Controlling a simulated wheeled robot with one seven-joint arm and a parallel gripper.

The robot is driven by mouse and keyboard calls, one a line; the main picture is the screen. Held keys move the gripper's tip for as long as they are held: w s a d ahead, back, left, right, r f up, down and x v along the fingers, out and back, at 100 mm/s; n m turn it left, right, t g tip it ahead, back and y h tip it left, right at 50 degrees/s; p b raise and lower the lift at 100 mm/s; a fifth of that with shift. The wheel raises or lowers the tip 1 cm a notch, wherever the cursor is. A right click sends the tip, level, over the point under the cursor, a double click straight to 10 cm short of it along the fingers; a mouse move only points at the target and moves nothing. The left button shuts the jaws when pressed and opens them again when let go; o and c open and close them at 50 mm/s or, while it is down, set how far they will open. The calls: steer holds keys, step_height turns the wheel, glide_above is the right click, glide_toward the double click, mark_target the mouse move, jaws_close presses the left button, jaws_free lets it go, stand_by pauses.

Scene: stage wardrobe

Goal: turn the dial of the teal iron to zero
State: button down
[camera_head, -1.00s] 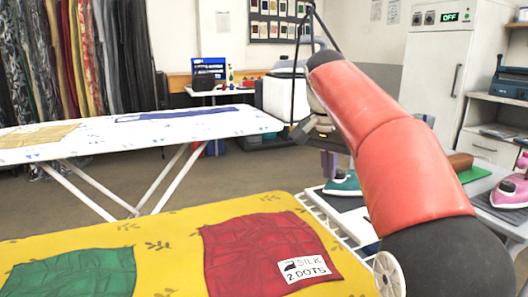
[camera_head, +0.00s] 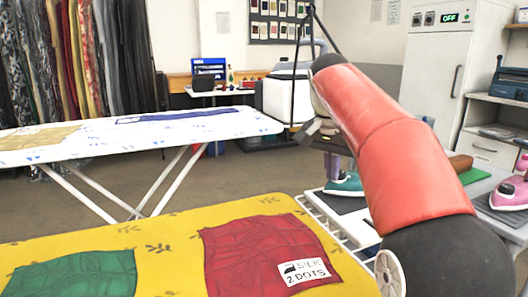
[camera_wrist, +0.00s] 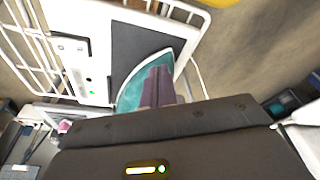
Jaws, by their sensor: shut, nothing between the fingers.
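The teal iron (camera_head: 348,188) rests on a dark pad at the left end of the grey-white work surface, partly behind my red arm in the head view. In the wrist view its teal body (camera_wrist: 130,92) shows against the dark pad, partly covered by my fingers. My gripper (camera_wrist: 157,72) is shut and empty, its purplish fingers overlapping the iron in this view. In the head view my gripper (camera_head: 332,168) points down just above and left of the iron; I cannot tell whether it touches. The iron's dial is not visible.
A pink iron (camera_head: 510,192) stands further right. A wire rack (camera_head: 335,233) edges the iron's station. A white board (camera_head: 80,142) stands behind, with open floor between.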

steer(key=shift+s+d+r+p, duration=0.1)
steer(key=shift+s+d+p, duration=0.15)
steer(key=shift+p, duration=0.3)
steer(key=shift+s+d+p, duration=0.2)
steer(key=shift+d+p, duration=0.15)
steer(key=shift+p, duration=0.5)
steer(key=shift+s+a, duration=0.1)
steer(key=shift+s, duration=0.1)
steer(key=shift+s, duration=0.2)
steer(key=shift+r+p, duration=0.3)
steer(key=shift+r, duration=2.6)
